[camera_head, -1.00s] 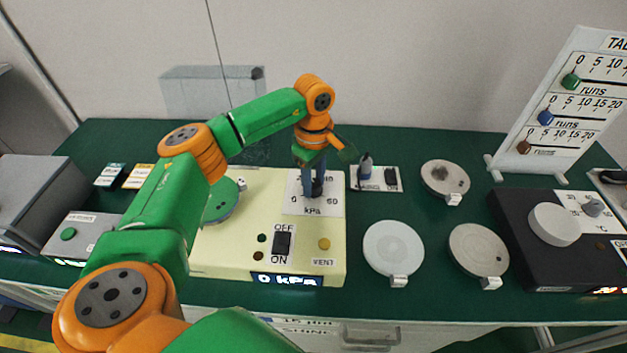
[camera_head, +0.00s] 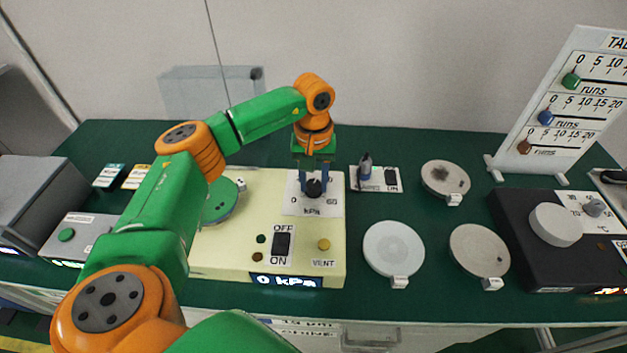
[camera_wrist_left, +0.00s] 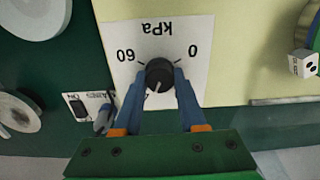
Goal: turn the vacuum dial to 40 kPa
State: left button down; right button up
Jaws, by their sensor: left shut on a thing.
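The black vacuum dial (camera_head: 314,188) sits on a white scale plate (camera_head: 328,206) on the cream vacuum box (camera_head: 212,260). My left gripper (camera_head: 314,186) reaches down from behind, shut on the dial with a blue finger on each side. The left wrist view shows the dial (camera_wrist_left: 159,75) between the fingertips, upside down, with 60 left and 0 right. Its white pointer mark points down toward the gripper body, slightly left. The fingers and gripper body hide the scale's middle numbers there. The display (camera_head: 287,281) reads 0 kPa. My right gripper is out of view.
The box also carries an OFF/ON rocker (camera_head: 282,244), a yellow VENT button (camera_head: 324,244) and a green disc (camera_head: 219,202). Several round plates stand to the right, beside a black unit (camera_head: 515,225). A tally board (camera_head: 560,100) stands at the back right.

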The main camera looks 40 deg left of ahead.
aim_at(313, 183)
pick_arm(q)
jog(key=shift+m, duration=1.2)
jog(key=shift+w+m, duration=0.1)
jog(key=shift+m, duration=0.2)
jog(key=shift+c, duration=2.3)
grip_release()
notch_tip(313, 183, up, 7)
jog(key=shift+r+b, duration=0.1)
jog(key=shift+b, duration=0.25)
